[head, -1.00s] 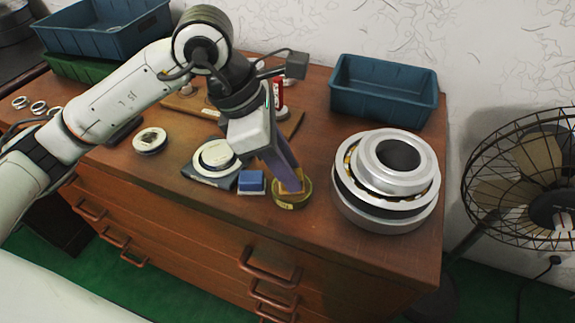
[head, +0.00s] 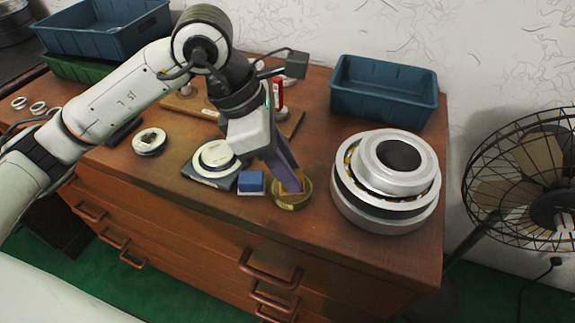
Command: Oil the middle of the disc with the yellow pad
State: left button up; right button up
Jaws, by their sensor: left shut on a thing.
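My left gripper (head: 292,184) points down into a round, brass-coloured tin (head: 291,204) near the front edge of the cabinet top. Its purple-grey fingers are shut on the yellow pad (head: 298,187), which is mostly hidden by the fingers and the tin's rim. A pale disc (head: 216,156) lies on a dark square plate (head: 205,179) to the left of the tin. A blue pad (head: 250,181) sits between the plate and the tin. My right gripper is not in view.
A large stacked bearing (head: 388,205) stands right of the tin. A blue bin (head: 385,102) is behind it. A smaller round piece (head: 149,141) lies left. A wooden board with a red item (head: 279,93) is partly behind my arm. A fan (head: 535,170) stands at right.

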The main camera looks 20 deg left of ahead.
pick_arm(q)
jog(key=shift+r+p, duration=2.2)
jog(key=shift+r, duration=1.35)
jog(key=shift+f, duration=0.1)
